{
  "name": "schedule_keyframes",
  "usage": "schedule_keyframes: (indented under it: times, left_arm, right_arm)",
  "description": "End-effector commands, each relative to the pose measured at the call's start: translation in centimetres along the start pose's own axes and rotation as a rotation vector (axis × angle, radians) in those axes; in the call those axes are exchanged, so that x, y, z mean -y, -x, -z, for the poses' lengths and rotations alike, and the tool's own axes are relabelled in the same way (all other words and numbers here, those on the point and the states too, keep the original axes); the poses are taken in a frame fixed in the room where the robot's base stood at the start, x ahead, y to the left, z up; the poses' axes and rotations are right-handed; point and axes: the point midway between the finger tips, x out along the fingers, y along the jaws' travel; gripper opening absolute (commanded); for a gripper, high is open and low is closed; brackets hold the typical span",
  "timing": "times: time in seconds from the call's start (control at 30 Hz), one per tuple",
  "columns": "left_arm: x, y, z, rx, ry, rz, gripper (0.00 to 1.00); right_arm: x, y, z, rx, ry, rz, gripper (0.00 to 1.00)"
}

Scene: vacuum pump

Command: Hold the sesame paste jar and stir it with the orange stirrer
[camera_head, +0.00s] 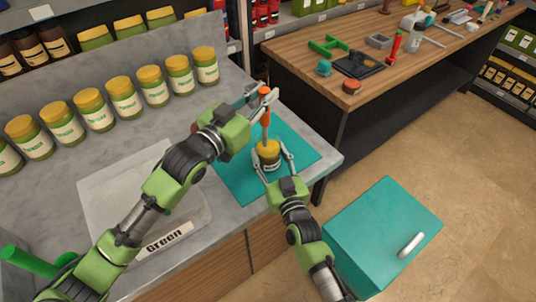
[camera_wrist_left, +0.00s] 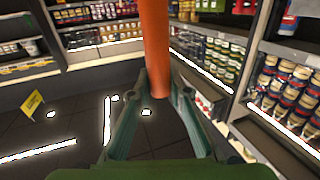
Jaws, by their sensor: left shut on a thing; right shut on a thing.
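The sesame paste jar (camera_head: 267,152) stands upright on a teal mat (camera_head: 234,182) at the right end of the grey counter. My right gripper (camera_head: 271,160) is shut around the jar's sides from the front. The orange stirrer (camera_head: 265,121) is upright above the jar, its lower part reaching the jar's top. I cannot tell how deep its end sits. My left gripper (camera_head: 265,97) is shut on the stirrer's upper part. In the left wrist view the orange stirrer (camera_wrist_left: 155,45) rises between the fingers (camera_wrist_left: 153,92).
A row of several yellow-lidded jars (camera_head: 124,97) lines the counter's back. A pale board (camera_head: 120,190) with a "Green" label lies under my left arm. A teal box (camera_head: 378,235) with a white handle stands right of the counter. A wooden workbench (camera_head: 430,65) with tools is behind.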

Motion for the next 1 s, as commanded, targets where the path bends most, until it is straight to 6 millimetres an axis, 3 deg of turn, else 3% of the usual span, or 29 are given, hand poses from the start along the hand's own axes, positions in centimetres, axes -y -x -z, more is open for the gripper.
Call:
schedule_keyframes:
  times: [1.0]
  left_arm:
    - [-0.9, 1.8, 0.1, -0.002, 0.001, 0.000, 0.00]
  right_arm:
    - [0.0, 0.0, -0.1, 0.001, 0.000, 0.000, 0.16]
